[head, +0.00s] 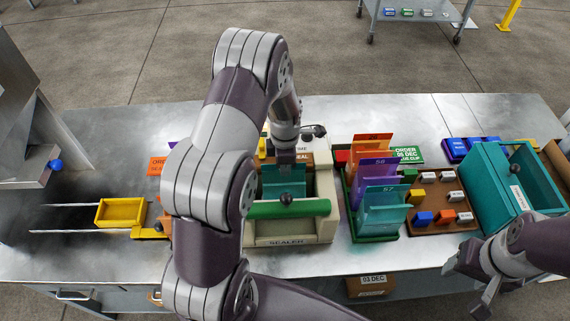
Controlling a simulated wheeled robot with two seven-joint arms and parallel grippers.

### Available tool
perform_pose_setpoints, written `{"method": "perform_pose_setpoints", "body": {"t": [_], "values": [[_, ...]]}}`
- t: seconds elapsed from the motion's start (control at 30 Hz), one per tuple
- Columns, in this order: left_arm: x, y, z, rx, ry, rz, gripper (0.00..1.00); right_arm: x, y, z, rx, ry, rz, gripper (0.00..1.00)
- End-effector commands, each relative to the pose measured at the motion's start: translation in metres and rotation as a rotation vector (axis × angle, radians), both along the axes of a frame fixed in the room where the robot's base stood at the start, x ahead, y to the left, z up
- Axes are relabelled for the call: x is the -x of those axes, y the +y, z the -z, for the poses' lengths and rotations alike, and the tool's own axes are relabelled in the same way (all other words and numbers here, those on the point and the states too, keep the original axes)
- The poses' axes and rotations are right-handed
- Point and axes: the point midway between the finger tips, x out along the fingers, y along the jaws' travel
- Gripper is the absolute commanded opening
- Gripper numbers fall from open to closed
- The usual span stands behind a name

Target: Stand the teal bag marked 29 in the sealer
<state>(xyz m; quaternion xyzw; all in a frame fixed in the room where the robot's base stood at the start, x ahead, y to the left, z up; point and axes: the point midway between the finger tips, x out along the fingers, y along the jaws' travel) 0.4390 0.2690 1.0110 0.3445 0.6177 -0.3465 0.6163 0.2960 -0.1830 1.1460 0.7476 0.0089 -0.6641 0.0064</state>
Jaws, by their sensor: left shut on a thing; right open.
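The sealer (287,240) is a beige machine in the middle of the bench, with a green roller bar (288,209) and a dark knob across its front. A teal bag (271,182) is upright in the sealer's opening, behind the green bar. My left gripper (285,160) points down at the bag's top edge and is shut on it. No number on this bag is readable, and its lower part is hidden by the bar. I cannot tell whether it rests on the sealer's floor. My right gripper (472,278) is open and empty near the front right edge.
A green rack (374,238) right of the sealer holds orange, purple and teal bags; the teal one (383,211) reads 57. A brown board (430,225) with small blocks and a teal bin (488,207) stand further right. A yellow tray (121,213) is at left.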

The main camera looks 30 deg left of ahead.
Motion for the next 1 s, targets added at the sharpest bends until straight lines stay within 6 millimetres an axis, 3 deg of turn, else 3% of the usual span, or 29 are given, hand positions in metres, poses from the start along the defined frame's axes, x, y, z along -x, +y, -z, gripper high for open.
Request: {"method": "perform_pose_setpoints", "body": {"t": [0.83,0.93,1.0], "values": [[-0.0031,0.0019,0.0054,0.000,0.000,0.000,0.00,0.0000,0.0000,0.0032,0.000,0.000,0.000,0.58],[-0.0034,0.0020,0.0053,0.000,-0.002,0.000,0.38,0.0000,0.0000,0.0033,0.000,0.000,0.000,0.58],[-0.0041,0.0023,0.0050,-0.001,-0.004,0.000,0.38,0.0000,0.0000,0.0033,0.000,0.000,0.000,0.58]]}}
